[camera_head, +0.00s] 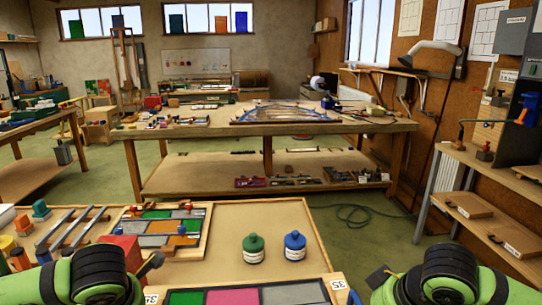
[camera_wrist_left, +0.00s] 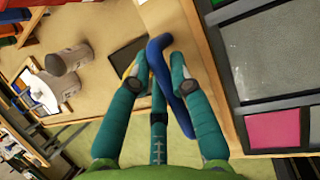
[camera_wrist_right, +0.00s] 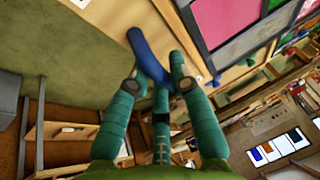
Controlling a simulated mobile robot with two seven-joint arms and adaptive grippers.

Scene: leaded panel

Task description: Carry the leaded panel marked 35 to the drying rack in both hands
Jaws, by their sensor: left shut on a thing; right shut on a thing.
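The leaded panel marked 35 (camera_head: 338,284) lies across the bottom of the head view, its near part cut off. It has a light wooden frame and green, pink and grey panes. In the left wrist view, my left gripper (camera_wrist_left: 152,72) is shut on a curved blue handle (camera_wrist_left: 158,52) beside the frame. In the right wrist view, my right gripper (camera_wrist_right: 158,78) is shut on a matching blue handle (camera_wrist_right: 143,48) at the opposite side. I cannot tell whether the panel touches the bench. I cannot identify the drying rack with certainty.
Green (camera_head: 253,249) and blue (camera_head: 295,246) bottles stand on the near bench, just beyond the panel. Another coloured panel (camera_head: 160,227) and metal bars (camera_head: 72,230) lie at left. A long workbench (camera_head: 270,129) stands across the green floor. Shelves (camera_head: 485,205) line the right wall.

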